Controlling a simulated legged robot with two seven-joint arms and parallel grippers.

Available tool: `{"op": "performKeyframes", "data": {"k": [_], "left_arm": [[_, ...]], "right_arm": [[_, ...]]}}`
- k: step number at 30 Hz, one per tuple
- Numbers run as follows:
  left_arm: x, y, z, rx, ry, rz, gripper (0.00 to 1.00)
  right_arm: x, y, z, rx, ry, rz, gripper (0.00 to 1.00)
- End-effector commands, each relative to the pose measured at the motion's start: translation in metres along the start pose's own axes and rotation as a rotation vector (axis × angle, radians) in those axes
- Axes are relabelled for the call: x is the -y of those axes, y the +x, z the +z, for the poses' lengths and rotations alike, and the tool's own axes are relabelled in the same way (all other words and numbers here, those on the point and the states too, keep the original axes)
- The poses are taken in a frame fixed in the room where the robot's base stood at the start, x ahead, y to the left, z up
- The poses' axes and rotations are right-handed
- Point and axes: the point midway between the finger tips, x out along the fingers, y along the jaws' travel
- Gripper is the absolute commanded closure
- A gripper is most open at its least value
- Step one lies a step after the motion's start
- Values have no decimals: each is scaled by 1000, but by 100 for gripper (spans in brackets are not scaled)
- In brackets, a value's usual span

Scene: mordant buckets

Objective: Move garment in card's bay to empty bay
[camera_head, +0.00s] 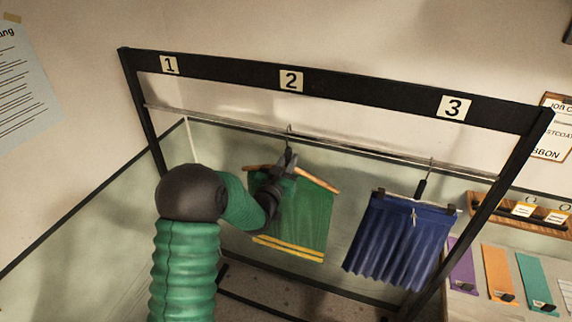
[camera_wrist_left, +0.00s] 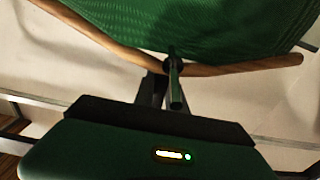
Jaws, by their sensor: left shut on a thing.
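A green garment (camera_head: 305,215) with yellow stripes near its hem hangs from a wooden hanger (camera_head: 318,180) below the number 2 plate (camera_head: 291,81). The hanger's hook (camera_head: 289,132) is at the rail; I cannot tell whether it rests on it. My left gripper (camera_head: 287,160) is shut on the hanger at its neck, and its fingers (camera_wrist_left: 168,85) show there in the left wrist view, with the wooden hanger (camera_wrist_left: 230,66) and green cloth (camera_wrist_left: 210,25). A blue pleated garment (camera_head: 400,240) hangs below the number 3 plate (camera_head: 453,107). The bay below number 1 (camera_head: 170,65) is empty. My right gripper is out of view.
A black frame (camera_head: 370,93) carries the metal rail (camera_head: 220,120). A partly cut-off job card (camera_head: 553,125) is on the wall at right. A wooden board with tags (camera_head: 515,212) and purple, orange and teal swatches (camera_head: 498,273) are at lower right.

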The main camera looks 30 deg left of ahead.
Motion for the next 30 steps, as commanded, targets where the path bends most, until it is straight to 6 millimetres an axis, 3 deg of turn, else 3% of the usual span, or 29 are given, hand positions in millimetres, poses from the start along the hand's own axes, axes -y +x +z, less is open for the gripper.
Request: {"op": "performKeyframes", "data": {"k": [9, 15, 29, 30], "left_arm": [[-1, 24, -2, -3, 0, 1, 100], [0, 22, 17, -3, 1, 0, 100], [0, 22, 20, -3, 1, 1, 100], [0, 22, 20, -3, 1, 0, 80]], "right_arm": [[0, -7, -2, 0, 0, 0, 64], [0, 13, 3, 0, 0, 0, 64], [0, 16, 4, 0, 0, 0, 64], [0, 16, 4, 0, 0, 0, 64]]}}
